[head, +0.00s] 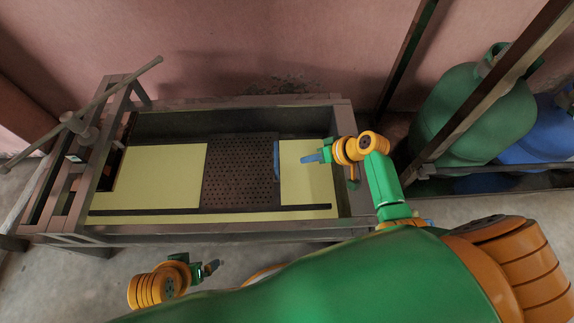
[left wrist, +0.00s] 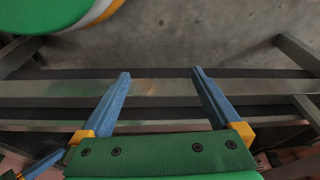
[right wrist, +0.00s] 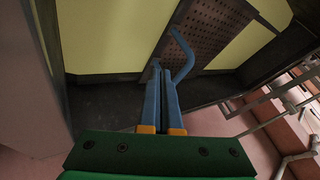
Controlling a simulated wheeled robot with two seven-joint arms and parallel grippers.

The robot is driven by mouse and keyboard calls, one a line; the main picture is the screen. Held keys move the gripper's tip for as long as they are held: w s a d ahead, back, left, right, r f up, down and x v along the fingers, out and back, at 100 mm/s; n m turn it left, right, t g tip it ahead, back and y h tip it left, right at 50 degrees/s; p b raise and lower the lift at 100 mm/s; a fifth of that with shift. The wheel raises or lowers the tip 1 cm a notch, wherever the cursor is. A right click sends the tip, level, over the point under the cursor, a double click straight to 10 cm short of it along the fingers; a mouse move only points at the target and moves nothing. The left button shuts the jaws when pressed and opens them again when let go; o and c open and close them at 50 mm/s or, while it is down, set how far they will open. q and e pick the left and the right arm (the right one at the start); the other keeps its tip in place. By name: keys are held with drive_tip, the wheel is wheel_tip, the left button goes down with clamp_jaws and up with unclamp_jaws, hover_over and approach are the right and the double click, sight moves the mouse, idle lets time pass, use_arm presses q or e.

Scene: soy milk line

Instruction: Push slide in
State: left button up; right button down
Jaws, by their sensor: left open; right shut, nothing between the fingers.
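The slide is a dark perforated plate (head: 238,175) lying across the long metal trough, with a blue handle (head: 277,158) on its right edge. In the right wrist view the plate (right wrist: 207,32) and its bent blue handle (right wrist: 186,55) are just ahead of the fingers. My right gripper (head: 304,158) is shut and empty, to the right of the handle, its fingers pointing left; it shows in its own wrist view (right wrist: 160,72) close beside the handle. Whether it touches the handle is unclear. My left gripper (head: 214,267) is open and empty in front of the trough; its spread fingers show in the left wrist view (left wrist: 160,80).
Pale yellow panels (head: 160,172) flank the plate inside the trough (head: 230,104). A press frame with a long bar (head: 110,92) stands at the left end. Green and blue gas cylinders (head: 470,105) stand behind a metal rack at right. Bare floor lies in front.

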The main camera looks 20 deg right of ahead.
use_arm(q)
drive_tip(key=shift+w+d+r+t+h+b, duration=0.15)
drive_tip(key=shift+w+d+r+t+b, duration=0.2)
drive_tip(key=shift+w+r+t, duration=0.7)
drive_tip(key=shift+w+d+r+t+h+b, duration=0.3)
drive_tip(key=shift+w+r+t, duration=0.4)
drive_tip(key=shift+w+r, duration=0.75)
drive_tip(key=shift+w+d+r+t+h+b, duration=0.1)
drive_tip(key=shift+w+d+r+t+b, duration=0.3)
drive_tip(key=shift+w+r+t, duration=0.65)
drive_tip(key=shift+w+r, duration=0.1)
drive_tip(key=shift+w, duration=0.15)
use_arm(e)
drive_tip(key=w+a+f, duration=0.2)
drive_tip(key=a, duration=0.3)
drive_tip(key=shift+a+f, duration=0.2)
drive_tip(key=shift+a, duration=0.1)
